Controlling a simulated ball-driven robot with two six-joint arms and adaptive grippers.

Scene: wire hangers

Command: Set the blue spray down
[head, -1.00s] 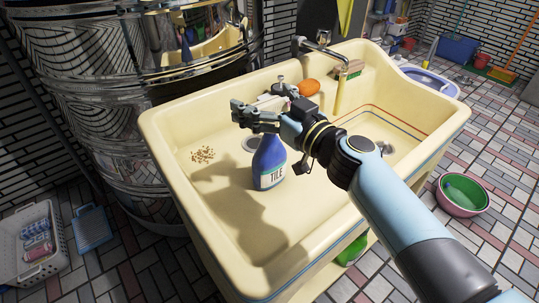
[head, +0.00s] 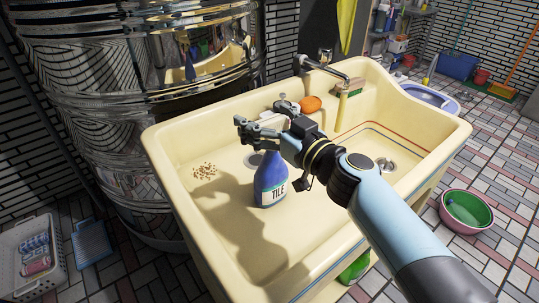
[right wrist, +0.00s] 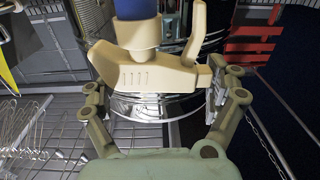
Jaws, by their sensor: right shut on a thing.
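The blue spray (head: 269,184), a bottle with a white "TILE" label, stands nearly upright over the left basin of the cream sink (head: 220,245). Whether its base touches the basin floor cannot be told. My right gripper (head: 252,134) is at the top of the bottle and shut on its spray head. In the right wrist view the cream spray head (right wrist: 150,70) sits between the two fingers of my right gripper (right wrist: 165,100), with part of the blue body above it. In the head view the gripper hides most of the spray head. My left gripper is not in view.
Brown grains (head: 204,171) lie in the basin left of the bottle. An orange item (head: 311,104) and the tap (head: 325,68) are at the sink's back. A large shiny metal drum (head: 100,120) stands close on the left. The basin floor in front of the bottle is clear.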

